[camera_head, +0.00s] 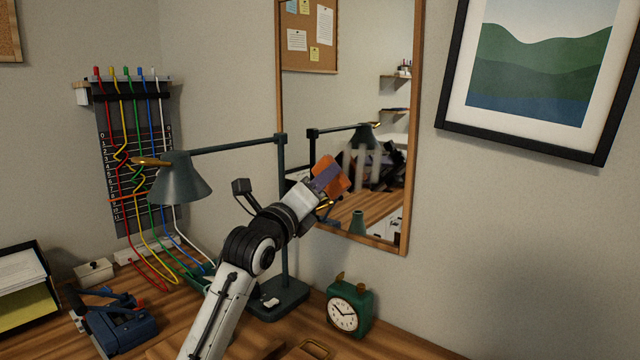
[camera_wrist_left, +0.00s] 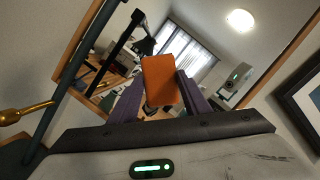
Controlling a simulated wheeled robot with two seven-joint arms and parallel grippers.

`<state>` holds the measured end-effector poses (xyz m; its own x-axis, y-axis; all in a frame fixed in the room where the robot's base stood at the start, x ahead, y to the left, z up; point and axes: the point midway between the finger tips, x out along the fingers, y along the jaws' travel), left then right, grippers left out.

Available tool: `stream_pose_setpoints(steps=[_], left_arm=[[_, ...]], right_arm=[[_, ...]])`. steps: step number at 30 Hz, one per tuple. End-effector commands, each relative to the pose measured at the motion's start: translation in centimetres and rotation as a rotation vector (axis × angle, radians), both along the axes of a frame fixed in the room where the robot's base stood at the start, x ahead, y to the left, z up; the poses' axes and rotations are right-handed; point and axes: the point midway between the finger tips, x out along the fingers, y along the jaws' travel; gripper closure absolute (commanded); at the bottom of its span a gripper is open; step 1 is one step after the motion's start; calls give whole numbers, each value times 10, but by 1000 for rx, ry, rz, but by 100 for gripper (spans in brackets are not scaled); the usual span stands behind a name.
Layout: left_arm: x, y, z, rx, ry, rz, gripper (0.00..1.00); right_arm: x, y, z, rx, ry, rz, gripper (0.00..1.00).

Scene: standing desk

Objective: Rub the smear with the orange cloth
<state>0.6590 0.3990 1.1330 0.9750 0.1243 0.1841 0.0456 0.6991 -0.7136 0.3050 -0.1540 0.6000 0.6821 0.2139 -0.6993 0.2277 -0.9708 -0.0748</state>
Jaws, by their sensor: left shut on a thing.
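My left gripper (camera_head: 329,174) has purple fingers and is shut on the orange cloth (camera_head: 336,171), held up in front of the wall mirror (camera_head: 350,95). The cloth (camera_wrist_left: 162,86) also shows as an upright orange block between the fingers in the left wrist view. Pale upright streaks that look like the smear (camera_head: 363,163) are on the glass just right of the cloth. I cannot tell whether the cloth touches the glass. In the wrist view the cloth hides part of the mirror. My right gripper is not in view.
A dark green desk lamp (camera_head: 180,180) stands left of my arm, its post (camera_head: 283,215) close behind it. A green clock (camera_head: 349,308) sits below the mirror. A blue device (camera_head: 118,322) and a cable board (camera_head: 130,165) are at left. A framed picture (camera_head: 540,70) hangs at right.

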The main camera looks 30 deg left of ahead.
Motion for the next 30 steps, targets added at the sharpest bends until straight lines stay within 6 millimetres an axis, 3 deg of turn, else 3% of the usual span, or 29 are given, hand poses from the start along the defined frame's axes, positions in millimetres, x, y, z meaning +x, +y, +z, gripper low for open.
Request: stream_pose_setpoints(steps=[30], left_arm=[[16,-1,1,0,0,0,75]], right_arm=[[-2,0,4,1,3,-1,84]])
